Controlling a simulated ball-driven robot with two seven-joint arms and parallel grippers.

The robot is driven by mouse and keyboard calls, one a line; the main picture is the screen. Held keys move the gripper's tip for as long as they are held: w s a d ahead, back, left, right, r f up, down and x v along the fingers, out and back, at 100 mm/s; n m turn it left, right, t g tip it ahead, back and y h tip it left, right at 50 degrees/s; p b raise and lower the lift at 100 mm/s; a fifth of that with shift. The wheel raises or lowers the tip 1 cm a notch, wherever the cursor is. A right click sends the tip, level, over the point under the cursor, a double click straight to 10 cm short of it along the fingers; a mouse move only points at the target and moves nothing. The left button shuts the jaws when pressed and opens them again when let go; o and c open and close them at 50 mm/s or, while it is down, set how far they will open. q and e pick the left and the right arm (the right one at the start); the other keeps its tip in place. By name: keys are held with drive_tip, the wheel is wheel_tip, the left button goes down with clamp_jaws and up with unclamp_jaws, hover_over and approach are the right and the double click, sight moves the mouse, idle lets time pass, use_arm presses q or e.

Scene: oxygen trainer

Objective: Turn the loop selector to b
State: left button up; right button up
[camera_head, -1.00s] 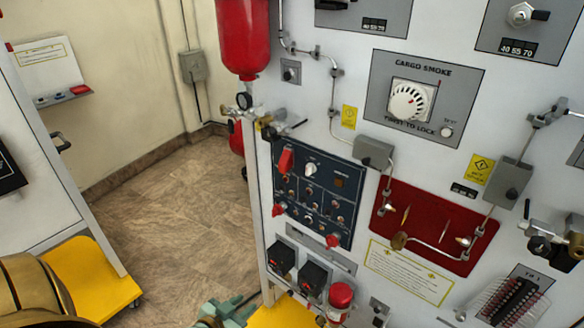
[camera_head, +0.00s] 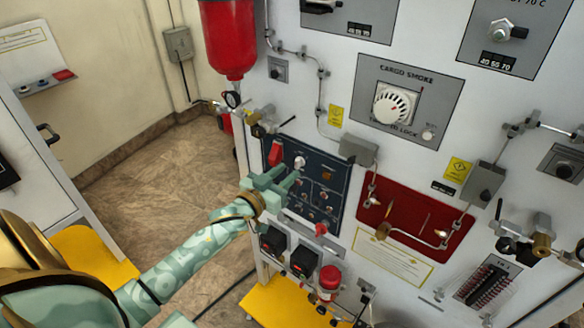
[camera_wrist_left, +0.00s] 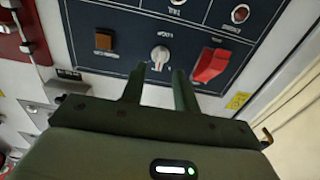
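The loop selector appears to be the white knob (camera_head: 299,162) at the top of the dark blue panel (camera_head: 340,186). It also shows as a white knob (camera_wrist_left: 160,57) in the left wrist view, its pointer roughly upright in that picture. My left gripper (camera_head: 288,178) is in front of the panel, just below the knob. In the left wrist view its two fingers (camera_wrist_left: 159,74) are apart, with the knob between and just beyond the tips. I see no contact. My right gripper is not in view.
A red guarded switch (camera_wrist_left: 211,64) sits close beside the knob, also seen in the head view (camera_head: 275,153). An amber square (camera_wrist_left: 104,40) is on the knob's other side. A valve with a black lever (camera_head: 262,122) projects above the panel.

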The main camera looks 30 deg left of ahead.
sight(297, 166)
use_arm(q)
drive_tip(key=shift+w+d, duration=0.15)
drive_tip(key=shift+w, duration=1.6)
clamp_jaws()
drive_tip(key=shift+m, duration=0.4)
drive_tip(key=m+p, duration=0.1)
drive_tip(key=m, duration=0.2)
drive_tip(key=shift+d+m, duration=0.1)
drive_tip(key=shift+m, duration=2.5)
drive_tip(key=shift+f, duration=0.1)
